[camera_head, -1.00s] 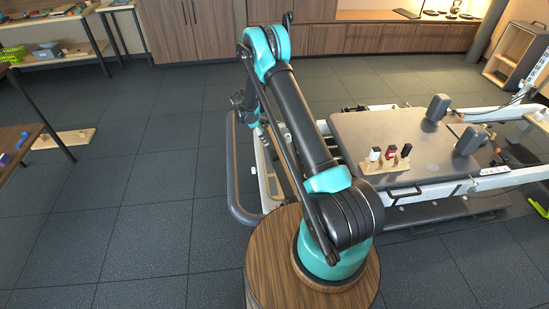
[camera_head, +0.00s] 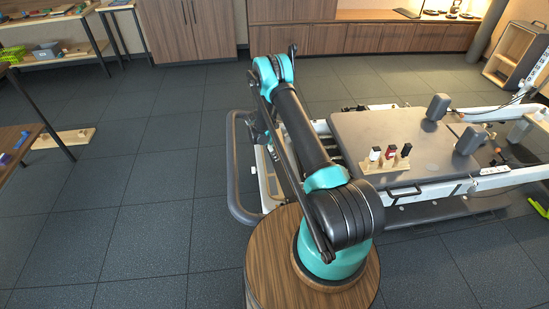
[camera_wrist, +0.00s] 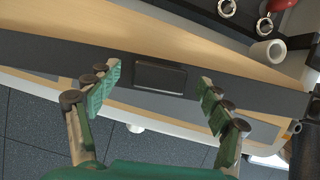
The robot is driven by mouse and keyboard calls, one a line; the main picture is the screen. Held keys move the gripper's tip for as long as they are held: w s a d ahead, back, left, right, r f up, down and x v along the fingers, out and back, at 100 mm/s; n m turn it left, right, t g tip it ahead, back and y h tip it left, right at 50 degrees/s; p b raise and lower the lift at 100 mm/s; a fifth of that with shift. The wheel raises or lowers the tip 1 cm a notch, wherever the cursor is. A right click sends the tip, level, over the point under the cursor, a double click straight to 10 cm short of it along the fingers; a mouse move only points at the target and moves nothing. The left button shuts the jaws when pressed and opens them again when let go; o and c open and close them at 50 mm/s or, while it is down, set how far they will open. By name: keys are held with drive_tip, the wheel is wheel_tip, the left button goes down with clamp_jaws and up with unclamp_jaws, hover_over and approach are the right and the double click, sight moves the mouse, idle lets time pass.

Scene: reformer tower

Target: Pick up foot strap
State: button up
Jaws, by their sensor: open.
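In the wrist view, a dark grey strap (camera_wrist: 45,53) crosses a pale wooden board, with a black rectangular piece (camera_wrist: 160,78) at its middle. This looks like the foot strap. My gripper (camera_wrist: 160,84) is open, with its green-padded fingers on either side of the black piece. Nothing is held between them. I cannot tell how far the fingertips are above the strap. In the head view, my arm hides the strap and most of my gripper.
The reformer carriage (camera_head: 370,134) has two shoulder blocks and a small rack (camera_head: 386,165) of bottles on it. A grey rounded frame end (camera_head: 236,190) stands left of my arm. In the wrist view, metal rings (camera_wrist: 264,28) and a white roll (camera_wrist: 267,52) lie at upper right.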

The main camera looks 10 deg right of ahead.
drive_tip(key=shift+x, duration=0.8)
drive_tip(key=c, duration=1.4)
drive_tip(key=shift+r, duration=0.1)
wheel_tip(320, 180, up, 20)
drive_tip(key=s+d+r+m+g+y, duration=0.1)
drive_tip(key=s+r+m, duration=0.2)
drive_tip(key=s+m, duration=0.2)
drive_tip(key=s+d+r+m+g+y, duration=0.1)
drive_tip(key=s+r+m+g+y, duration=0.1)
drive_tip(key=s+m, duration=0.3)
drive_tip(key=s+d+r+m+g+y, duration=0.1)
drive_tip(key=s+d+r+m+g, duration=0.1)
drive_tip(key=s+m, duration=0.4)
drive_tip(key=shift+s+r+m+y, duration=0.15)
drive_tip(key=shift+r+m, duration=0.3)
drive_tip(key=shift+m, duration=0.45)
drive_tip(key=shift+r+m+y, duration=0.15)
drive_tip(key=shift+r+m, duration=0.3)
drive_tip(key=shift+m, duration=0.45)
